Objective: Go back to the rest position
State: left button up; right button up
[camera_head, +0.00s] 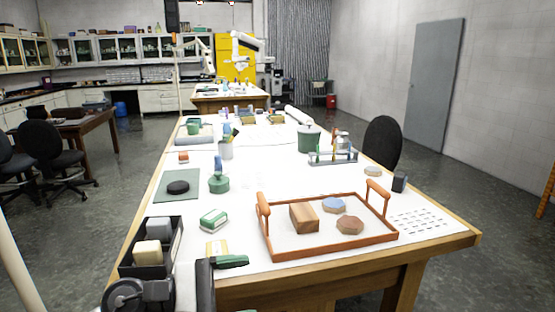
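Neither of my grippers shows clearly in the head view. The white worktable (270,184) stands in front of me with wooden edges. On its near right part is an orange-brown tray (322,248) with two raised handles. In the tray lie a wooden block (304,218), a blue-grey octagonal piece (334,205) and a reddish-brown octagonal piece (350,225). Nothing is seen being held.
A black divided box (150,270) holds a grey and a cream block at the near left. Dark equipment (140,294) sits at the table's near left corner. A black chair (382,143) stands at the right side. The floor at right (480,200) is clear.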

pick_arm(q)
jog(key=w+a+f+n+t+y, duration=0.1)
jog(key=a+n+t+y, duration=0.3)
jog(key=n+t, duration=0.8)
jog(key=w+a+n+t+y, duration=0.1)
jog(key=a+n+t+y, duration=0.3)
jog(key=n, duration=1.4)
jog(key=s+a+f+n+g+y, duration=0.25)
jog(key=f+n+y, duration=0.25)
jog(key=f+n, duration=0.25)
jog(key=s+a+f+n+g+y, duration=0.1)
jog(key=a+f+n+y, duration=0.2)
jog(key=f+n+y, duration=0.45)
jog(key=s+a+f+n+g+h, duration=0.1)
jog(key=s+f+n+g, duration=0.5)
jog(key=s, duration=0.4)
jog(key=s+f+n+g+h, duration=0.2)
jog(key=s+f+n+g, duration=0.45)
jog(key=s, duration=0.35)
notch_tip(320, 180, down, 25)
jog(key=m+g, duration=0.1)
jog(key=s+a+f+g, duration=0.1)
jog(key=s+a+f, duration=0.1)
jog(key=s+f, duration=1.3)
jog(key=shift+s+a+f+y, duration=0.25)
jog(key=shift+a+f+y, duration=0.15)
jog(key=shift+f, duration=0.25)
